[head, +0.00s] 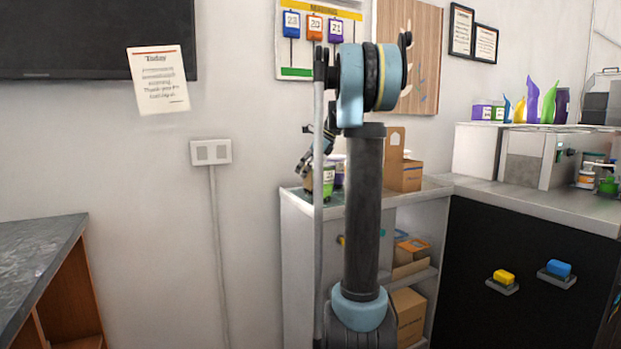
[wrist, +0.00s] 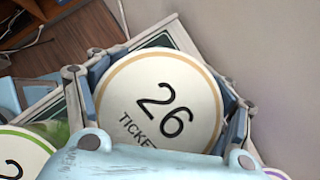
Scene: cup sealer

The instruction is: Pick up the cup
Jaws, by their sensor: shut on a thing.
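The cup (wrist: 160,100) shows from above in the wrist view as a round white lid with a tan rim, marked "26 TICKET". My gripper (wrist: 158,98) is shut on it, with fingers on its left and right sides. The lower edge of the lid is hidden by my gripper's body. In the head view my gripper (head: 308,160) is at the shelf unit's top, partly behind my arm. A green-marked cup (head: 328,180) is close beside my gripper. I cannot tell whether the held cup is lifted.
In the wrist view a green-rimmed lid (wrist: 22,155) lies lower left, and a purple-rimmed lid (wrist: 276,174) shows at the bottom right. A cardboard box (head: 405,176) stands on the shelf unit (head: 297,225). A wall is close behind. The counter (head: 540,200) extends right.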

